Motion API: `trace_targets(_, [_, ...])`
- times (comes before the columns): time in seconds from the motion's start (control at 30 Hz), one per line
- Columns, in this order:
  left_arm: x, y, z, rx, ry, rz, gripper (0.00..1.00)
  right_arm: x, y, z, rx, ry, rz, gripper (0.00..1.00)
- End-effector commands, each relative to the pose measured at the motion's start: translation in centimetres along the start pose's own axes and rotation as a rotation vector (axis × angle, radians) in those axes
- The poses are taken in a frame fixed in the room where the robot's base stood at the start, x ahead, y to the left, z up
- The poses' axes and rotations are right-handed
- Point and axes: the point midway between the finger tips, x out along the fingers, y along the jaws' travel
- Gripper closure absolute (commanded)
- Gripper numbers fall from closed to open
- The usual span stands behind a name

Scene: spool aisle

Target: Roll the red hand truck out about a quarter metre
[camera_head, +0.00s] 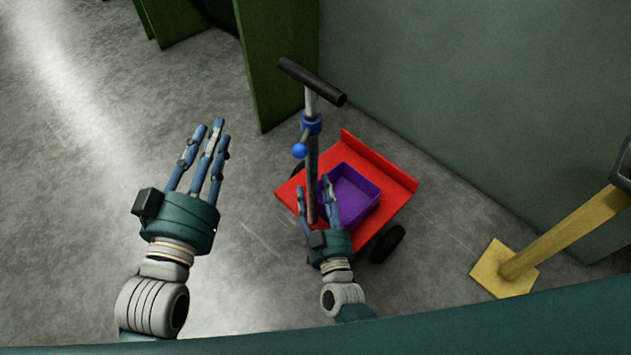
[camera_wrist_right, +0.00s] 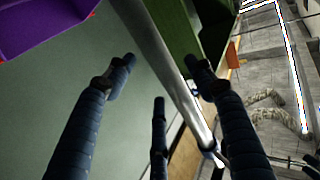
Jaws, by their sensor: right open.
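The red hand truck (camera_head: 398,176) stands on the floor right of centre in the head view. It has a red deck, dark wheels, an upright metal pole (camera_head: 311,160) with a blue collar and knob, and a black crossbar handle (camera_head: 312,81). A purple bin (camera_head: 358,197) sits on the deck. My right gripper (camera_head: 314,186) is open, low at the pole. In the right wrist view, the pole (camera_wrist_right: 165,65) runs between its spread fingers (camera_wrist_right: 160,62); contact cannot be told. My left gripper (camera_head: 211,130) is open and empty, left of the truck over the floor.
Green panels (camera_head: 275,60) and a grey-green wall (camera_head: 450,80) stand behind the truck. A yellow post on a square base (camera_head: 497,268) stands to its right. The grey floor (camera_head: 90,130) at left is clear.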

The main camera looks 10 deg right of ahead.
Motion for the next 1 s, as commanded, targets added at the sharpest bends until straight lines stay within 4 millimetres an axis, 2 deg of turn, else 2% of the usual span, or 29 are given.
trace_targets(0.03, [0.0,0.0,0.0,0.000,0.000,0.000,0.73,-1.3,0.0,0.1,0.000,-0.004,-0.001,0.46])
trace_targets(0.2, [0.0,0.0,0.0,0.000,0.000,0.000,0.73,-4.9,0.0,0.1,-0.001,-0.003,-0.001,0.46])
trace_targets(0.4, [0.0,0.0,0.0,0.000,0.001,0.000,0.73,-7.5,0.0,0.0,0.000,-0.001,-0.001,0.46])
trace_targets(0.57, [0.0,0.0,0.0,0.000,0.001,0.000,0.73,-8.1,-0.1,0.0,-0.001,0.000,-0.002,0.46])
trace_targets(1.0, [0.0,0.0,-0.1,0.000,0.001,0.000,0.73,-8.1,-0.1,0.0,0.000,0.000,-0.001,0.46])
